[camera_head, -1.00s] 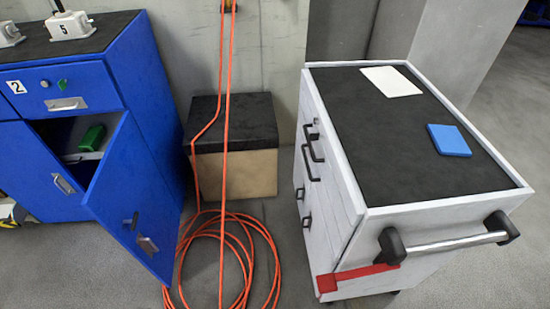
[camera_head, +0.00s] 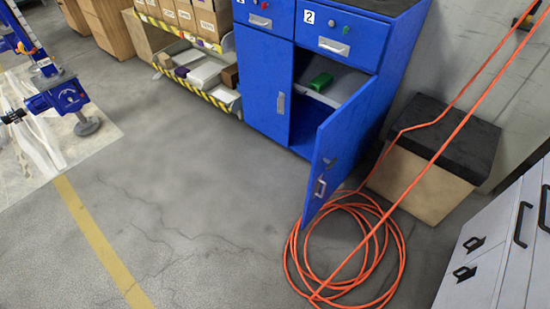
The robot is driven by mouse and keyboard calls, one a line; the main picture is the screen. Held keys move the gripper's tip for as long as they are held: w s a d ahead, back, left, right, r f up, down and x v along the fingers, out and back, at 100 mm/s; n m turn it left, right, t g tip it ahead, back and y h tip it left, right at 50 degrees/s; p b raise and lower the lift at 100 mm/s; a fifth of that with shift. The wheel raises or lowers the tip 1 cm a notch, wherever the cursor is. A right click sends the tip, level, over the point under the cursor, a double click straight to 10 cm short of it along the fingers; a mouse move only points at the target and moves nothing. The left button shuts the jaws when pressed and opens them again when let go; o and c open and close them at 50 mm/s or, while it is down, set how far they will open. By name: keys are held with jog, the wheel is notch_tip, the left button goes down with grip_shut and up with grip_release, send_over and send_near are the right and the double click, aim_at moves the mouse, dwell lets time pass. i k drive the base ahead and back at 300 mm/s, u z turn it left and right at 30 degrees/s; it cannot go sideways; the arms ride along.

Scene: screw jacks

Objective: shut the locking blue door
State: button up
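The blue cabinet (camera_head: 397,62) stands at the upper middle of the head view, with a drawer marked 2 above its right compartment. The right blue door (camera_head: 337,149) stands ajar, swung out toward the viewer. It has a silver handle (camera_head: 320,187) and a small lock above it. Inside the compartment are a green object (camera_head: 321,81) and a pale item under it. The left blue door (camera_head: 262,82) is shut. My gripper does not show in this view.
An orange hose (camera_head: 398,257) lies coiled on the floor by the open door's free edge, its line rising to the upper right. A black-topped box (camera_head: 437,155) and a grey drawer cart (camera_head: 495,250) stand right. A shelf with boxes (camera_head: 205,70) stands left. Floor left of the door is clear.

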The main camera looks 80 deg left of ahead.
aim_at(338, 136)
jog(key=u, duration=2.4)
jog(key=k, duration=0.45)
jog(key=z, duration=0.4)
jog(key=i, duration=0.35)
jog(key=u, duration=0.1)
